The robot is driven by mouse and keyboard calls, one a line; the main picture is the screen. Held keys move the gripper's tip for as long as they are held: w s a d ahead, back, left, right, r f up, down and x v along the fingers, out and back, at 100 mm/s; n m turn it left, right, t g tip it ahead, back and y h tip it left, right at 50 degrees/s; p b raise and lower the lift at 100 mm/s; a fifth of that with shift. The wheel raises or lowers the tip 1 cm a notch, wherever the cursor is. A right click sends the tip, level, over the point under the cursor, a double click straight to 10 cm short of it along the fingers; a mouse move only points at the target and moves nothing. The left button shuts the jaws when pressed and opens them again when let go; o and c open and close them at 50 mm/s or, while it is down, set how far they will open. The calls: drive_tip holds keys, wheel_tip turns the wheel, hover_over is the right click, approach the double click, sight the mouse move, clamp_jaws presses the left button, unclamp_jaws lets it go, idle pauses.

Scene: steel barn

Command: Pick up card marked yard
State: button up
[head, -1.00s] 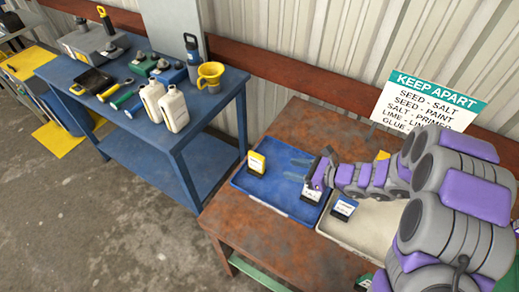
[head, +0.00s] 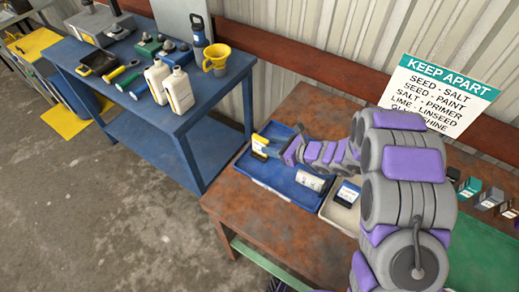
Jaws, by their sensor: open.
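No card marking can be read as "yard" at this size. A yellow card (head: 260,140) is at the far left of the blue tray (head: 272,180) on the brown table. My open gripper (head: 270,148) is right by it and partly covers it; I cannot tell whether they touch. A white card (head: 310,182) with small dark print is at the right of the blue tray and looks laid over. A white card with a blue top (head: 347,193) stands in the pale tray (head: 336,214), beside my arm. My arm hides much of the pale tray.
A "KEEP APART" sign (head: 438,95) stands behind my arm. Several small blocks with labels (head: 490,198) are at the table's right. The blue bench (head: 215,98) at left holds white bottles (head: 178,90) and a yellow cup (head: 216,60). Concrete floor is open at left.

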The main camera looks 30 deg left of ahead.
sight(253, 142)
drive_tip(key=x, duration=0.6)
drive_tip(key=shift+s+a+b, duration=0.1)
drive_tip(key=shift+a+b, duration=0.2)
drive_tip(key=shift+a, duration=0.05)
drive_tip(key=shift+v, duration=1.15)
drive_tip(key=c, duration=0.5)
drive_tip(key=shift+a, duration=0.2)
drive_tip(key=shift+c, duration=1.4)
drive_tip(key=shift+a+f, duration=0.3)
drive_tip(key=shift+a, duration=0.15)
clamp_jaws()
